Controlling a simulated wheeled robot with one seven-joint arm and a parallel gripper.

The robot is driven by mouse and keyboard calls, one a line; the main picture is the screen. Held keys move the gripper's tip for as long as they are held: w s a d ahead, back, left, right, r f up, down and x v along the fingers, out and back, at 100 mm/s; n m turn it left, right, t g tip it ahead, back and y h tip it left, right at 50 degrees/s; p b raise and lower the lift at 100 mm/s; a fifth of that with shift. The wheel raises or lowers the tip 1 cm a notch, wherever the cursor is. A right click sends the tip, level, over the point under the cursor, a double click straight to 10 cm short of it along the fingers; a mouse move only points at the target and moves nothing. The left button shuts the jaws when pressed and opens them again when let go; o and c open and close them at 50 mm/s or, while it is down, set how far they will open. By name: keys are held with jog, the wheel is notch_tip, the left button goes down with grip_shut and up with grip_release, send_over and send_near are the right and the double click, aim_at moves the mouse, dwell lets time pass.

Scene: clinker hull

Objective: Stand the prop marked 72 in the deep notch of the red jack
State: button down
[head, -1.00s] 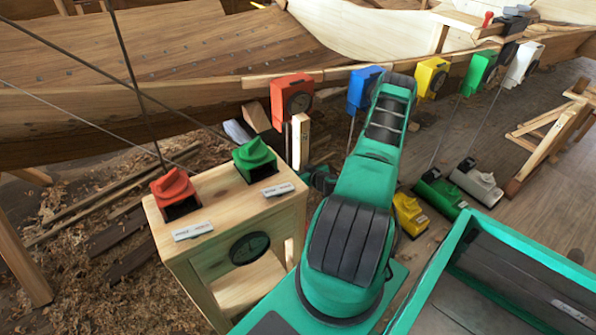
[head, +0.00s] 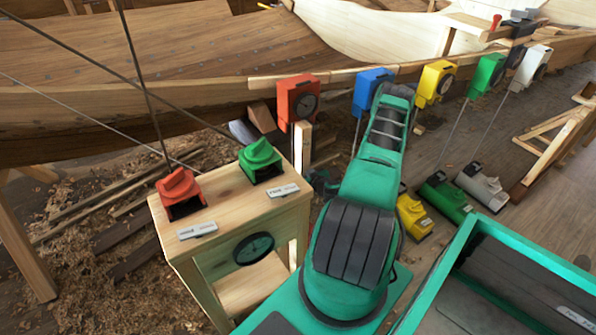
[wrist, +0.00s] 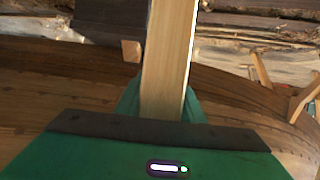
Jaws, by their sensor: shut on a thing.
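A pale wooden prop (head: 302,147) stands about upright in my gripper (head: 322,182), just below a red box with a dial (head: 299,98) on the hull's edge. In the wrist view the prop (wrist: 168,60) runs up from between the fingers of my gripper (wrist: 160,108), which is shut on it. I cannot read a number on it. Its lower end is hidden behind the wooden stand and my arm. A red unit (head: 178,192) sits on top of the stand. No red jack foot or notch is visible on the floor, so I cannot tell whether the prop touches one.
The wooden stand (head: 225,218), with a green unit (head: 260,160) on top, is close left of my arm. Yellow (head: 413,216), green (head: 445,198) and white (head: 481,186) units stand on the floor at right. A teal-rimmed bin (head: 440,262) fills the lower right.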

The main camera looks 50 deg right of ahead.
jog(key=x, duration=0.8)
jog(key=shift+w+r, duration=0.3)
jog(key=shift+w, duration=0.05)
dwell(0.8)
jog(key=shift+f, duration=0.35)
dwell(0.9)
jog(key=shift+w, duration=0.2)
dwell(0.4)
jog(key=shift+d, duration=0.1)
jog(key=c, duration=1.1)
grip_release()
jog(key=shift+s+f, duration=0.1)
